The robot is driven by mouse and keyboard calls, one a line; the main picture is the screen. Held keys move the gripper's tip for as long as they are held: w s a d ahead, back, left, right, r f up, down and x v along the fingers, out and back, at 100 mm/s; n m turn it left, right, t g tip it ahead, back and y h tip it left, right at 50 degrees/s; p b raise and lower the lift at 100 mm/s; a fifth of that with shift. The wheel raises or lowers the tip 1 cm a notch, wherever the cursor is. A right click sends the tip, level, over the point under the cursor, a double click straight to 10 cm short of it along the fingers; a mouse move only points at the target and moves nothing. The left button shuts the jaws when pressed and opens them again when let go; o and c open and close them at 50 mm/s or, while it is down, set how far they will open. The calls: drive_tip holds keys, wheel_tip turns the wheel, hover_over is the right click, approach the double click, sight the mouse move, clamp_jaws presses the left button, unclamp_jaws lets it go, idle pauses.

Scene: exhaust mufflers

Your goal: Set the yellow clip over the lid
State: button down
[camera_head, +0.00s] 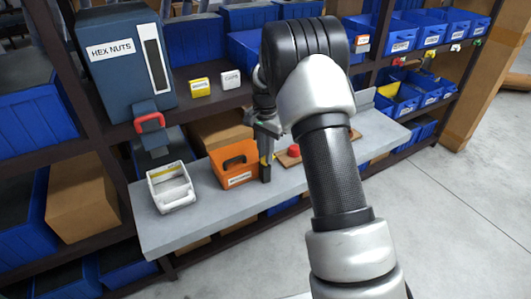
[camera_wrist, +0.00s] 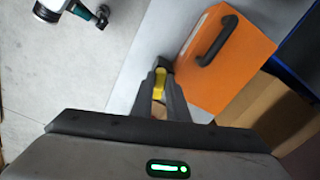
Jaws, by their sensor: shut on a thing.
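The yellow clip (camera_wrist: 160,84) is pinched between the fingers of my gripper (camera_wrist: 161,90) in the wrist view. In the head view my gripper (camera_head: 265,172) hangs over the grey bench, just right of an orange box (camera_head: 234,178) with a dark handle and a pale label. The box also shows in the wrist view (camera_wrist: 235,70), right of the fingers. A small yellow patch between the fingers is all the head view shows of the clip. I cannot tell which thing is the lid.
A white bin (camera_head: 172,188) stands left of the orange box on the bench (camera_head: 205,203). A hex nut dispenser (camera_head: 122,62) with a red handle stands behind it. A red round piece (camera_head: 293,151) sits on a brown board (camera_head: 290,161) right of my gripper, partly behind my arm.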

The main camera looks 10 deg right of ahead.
drive_tip(key=n, duration=0.7)
drive_tip(key=n+p, duration=0.1)
drive_tip(key=n, duration=0.5)
drive_tip(key=shift+n, duration=0.3)
idle(0.3)
drive_tip(key=c, duration=1.7)
unclamp_jaws()
drive_tip(key=shift+r, duration=0.1)
drive_tip(key=shift+r+p, duration=0.55)
drive_tip(key=shift+r, duration=8.1)
